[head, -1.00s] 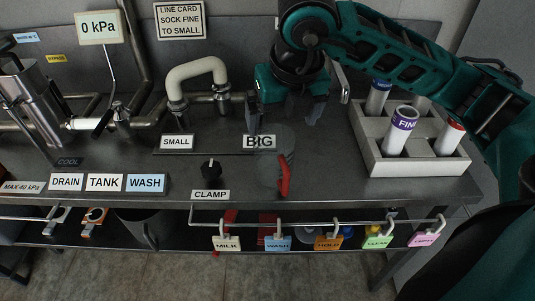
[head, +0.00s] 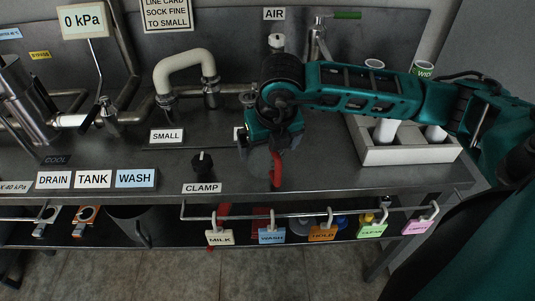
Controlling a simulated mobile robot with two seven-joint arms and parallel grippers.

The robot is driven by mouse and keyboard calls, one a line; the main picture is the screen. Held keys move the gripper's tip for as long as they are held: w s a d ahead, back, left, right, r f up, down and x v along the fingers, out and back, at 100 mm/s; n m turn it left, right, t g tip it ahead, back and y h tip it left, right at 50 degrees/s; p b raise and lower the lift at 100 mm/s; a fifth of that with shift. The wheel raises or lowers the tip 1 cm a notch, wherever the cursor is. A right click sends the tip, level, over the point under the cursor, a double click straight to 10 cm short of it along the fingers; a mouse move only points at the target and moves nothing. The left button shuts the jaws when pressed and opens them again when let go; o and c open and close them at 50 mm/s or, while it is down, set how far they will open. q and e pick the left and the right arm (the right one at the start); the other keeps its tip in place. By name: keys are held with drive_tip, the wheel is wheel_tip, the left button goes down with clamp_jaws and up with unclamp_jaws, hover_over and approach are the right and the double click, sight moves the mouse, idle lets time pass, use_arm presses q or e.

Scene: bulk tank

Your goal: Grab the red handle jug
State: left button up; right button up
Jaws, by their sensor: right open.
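The red handle jug (head: 277,170) stands on the steel bench, left of the rack. Its curved red handle faces the front edge. Its clear body is hard to make out, being mostly hidden behind my right gripper. My right gripper (head: 269,143) is open and points down just above and behind the handle. Its fingertips are hard to see, so I cannot tell whether they touch the jug. My left gripper is out of view.
A pale rack (head: 412,154) with upright white tubes stands to the right. A black clamp knob (head: 202,163) and a curved pale pipe (head: 184,63) are to the left. Coloured tags hang on a rail (head: 300,214) below the bench's front edge.

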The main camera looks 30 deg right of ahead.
drive_tip(key=c, duration=0.9)
drive_tip(key=shift+o, duration=0.2)
